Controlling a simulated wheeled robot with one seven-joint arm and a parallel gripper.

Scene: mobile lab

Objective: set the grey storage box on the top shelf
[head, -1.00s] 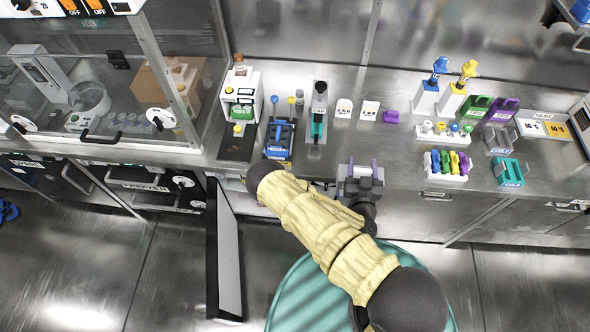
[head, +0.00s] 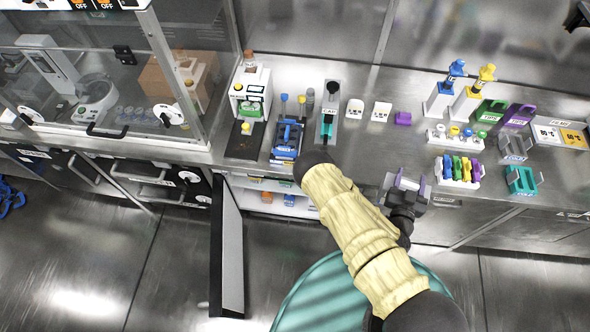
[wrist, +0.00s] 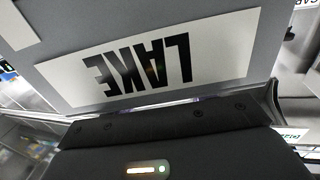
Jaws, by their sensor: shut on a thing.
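My gripper (head: 408,181) is at the counter's front edge, right of the open cabinet, shut on a grey box. In the wrist view the grey storage box (wrist: 62,52) fills the upper part, with a white label reading LAKE upside down; it sits right against the dark gripper body. In the head view the box shows only as a small grey patch at the gripper. The open cabinet under the counter shows an upper shelf (head: 258,183) and a lower level with blue and orange items (head: 289,200). My arm hides its right part.
The cabinet door (head: 228,250) stands swung out toward me, left of the opening. The counter holds a blue rack (head: 287,138), a teal bin (head: 521,180), another grey bin (head: 515,148) and bottle stands. A glass-fronted hood (head: 95,90) is at left. The floor between is clear.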

